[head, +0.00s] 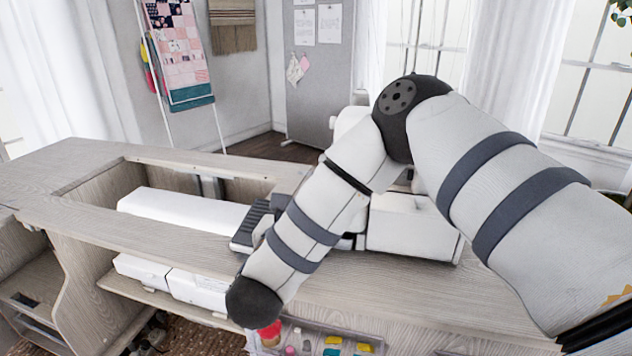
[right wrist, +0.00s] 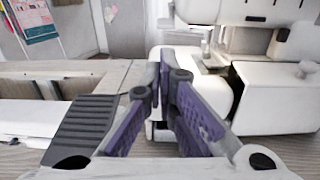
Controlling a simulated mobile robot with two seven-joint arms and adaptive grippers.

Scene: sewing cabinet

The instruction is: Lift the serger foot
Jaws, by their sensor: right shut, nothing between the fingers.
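The white serger (head: 410,225) stands on the cabinet top, partly hidden behind my right arm in the head view. Its body (right wrist: 275,100) fills the right of the right wrist view. A small metal part, perhaps the foot area (right wrist: 208,58), shows above and right of the fingertips; I cannot make out the foot clearly. My right gripper (right wrist: 167,75), with purple pads, is shut and empty in front of the serger's rounded white front. Contact with it cannot be told. My left gripper is not in view.
A dark ribbed pedal-like piece (head: 250,226) lies left of the serger; it also shows in the wrist view (right wrist: 85,122). A recessed cabinet opening holds a long white thing (head: 180,208). An open drawer (head: 315,340) with small colored items is below the front edge.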

